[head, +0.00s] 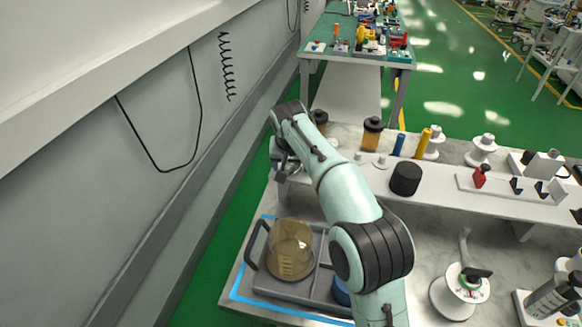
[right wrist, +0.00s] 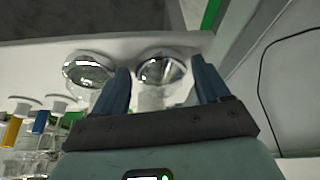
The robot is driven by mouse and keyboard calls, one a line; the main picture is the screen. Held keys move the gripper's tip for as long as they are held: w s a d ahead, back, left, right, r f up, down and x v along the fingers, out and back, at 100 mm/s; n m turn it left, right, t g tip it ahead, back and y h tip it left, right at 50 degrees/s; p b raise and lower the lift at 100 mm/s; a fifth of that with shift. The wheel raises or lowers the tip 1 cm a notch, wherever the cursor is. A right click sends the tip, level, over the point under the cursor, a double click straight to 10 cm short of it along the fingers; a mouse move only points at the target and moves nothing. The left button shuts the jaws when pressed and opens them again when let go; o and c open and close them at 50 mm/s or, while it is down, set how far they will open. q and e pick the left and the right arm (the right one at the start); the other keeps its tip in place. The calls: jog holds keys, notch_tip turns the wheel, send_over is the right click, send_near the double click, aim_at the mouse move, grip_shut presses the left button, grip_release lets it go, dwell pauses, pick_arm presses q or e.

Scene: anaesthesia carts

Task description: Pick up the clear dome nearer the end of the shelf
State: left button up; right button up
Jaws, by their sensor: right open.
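Two clear domes with shiny rims show side by side at the shelf in the right wrist view. The dome nearer the shelf's end (right wrist: 160,70) appears between my right gripper's fingers (right wrist: 161,66); the other dome (right wrist: 86,70) is left of them. The fingers are dark blue, spread apart and hold nothing; I cannot tell how far the near dome is from them. In the head view my right gripper (head: 284,162) is by the left end of the white shelf (head: 440,194). My arm covers part of that end, and I cannot make out the two domes there. My left gripper is out of view.
A grey tray (head: 318,264) with an amber-tinted dome (head: 291,250) sits below on the bench. A grey wall (head: 100,170) runs along the left.

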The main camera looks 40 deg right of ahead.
jog(key=c, duration=0.8)
jog(key=shift+r, duration=0.15)
